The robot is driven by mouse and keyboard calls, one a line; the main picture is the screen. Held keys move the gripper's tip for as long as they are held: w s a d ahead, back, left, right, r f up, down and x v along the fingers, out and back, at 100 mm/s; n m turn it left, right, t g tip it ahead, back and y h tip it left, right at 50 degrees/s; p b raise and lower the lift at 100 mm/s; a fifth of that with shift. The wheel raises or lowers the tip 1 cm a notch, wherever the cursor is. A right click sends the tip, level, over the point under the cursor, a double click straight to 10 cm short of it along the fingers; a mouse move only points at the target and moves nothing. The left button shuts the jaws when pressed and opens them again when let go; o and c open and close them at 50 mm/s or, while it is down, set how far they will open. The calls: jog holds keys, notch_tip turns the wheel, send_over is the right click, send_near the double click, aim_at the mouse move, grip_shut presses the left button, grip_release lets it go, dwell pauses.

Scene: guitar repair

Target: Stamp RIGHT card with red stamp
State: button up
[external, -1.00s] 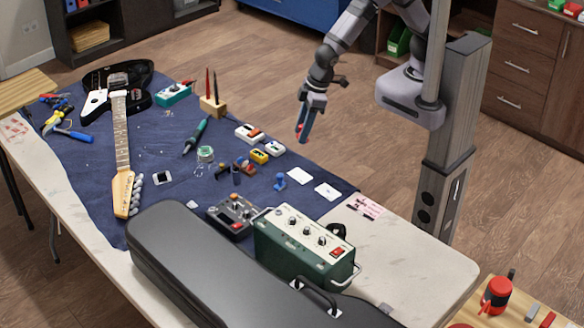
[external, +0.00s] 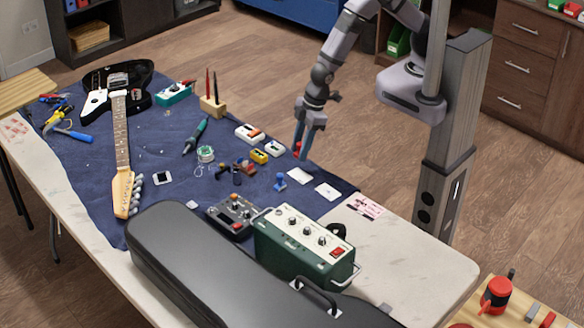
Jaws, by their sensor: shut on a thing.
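My gripper (external: 302,156) points down near the cloth's far edge and is shut on the red stamp (external: 297,147), of which only a small red part shows between the fingers. Two white cards lie flat on the blue cloth. The left card (external: 299,175) is just below my gripper in the picture. The right card (external: 327,191) lies further right, near the cloth's right corner. Both cards look blank at this size. A blue stamp (external: 280,182) stands upright to the left of the cards. The height of my gripper above the table is hard to tell.
A green amplifier (external: 305,247) and a black guitar case (external: 215,255) stand in front of the cards. A pink-marked paper (external: 365,207) lies to their right. The right end of the table is mostly bare.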

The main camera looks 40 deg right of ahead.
jog(key=shift+f, duration=0.1)
jog(key=b, duration=0.5)
send_over(298, 176)
jog(key=shift+s+d+f, duration=0.1)
jog(key=shift+d+f, duration=0.05)
jog(key=shift+f, duration=1.3)
jog(key=shift+s+d+f, duration=0.1)
jog(key=shift+d+f, duration=0.05)
jog(key=shift+f, duration=1.3)
jog(key=shift+f, duration=0.5)
jog(key=shift+d+f+b, duration=0.15)
jog(key=shift+b, duration=0.15)
jog(key=shift+r+p, duration=2.8)
jog(key=shift+r, duration=0.8)
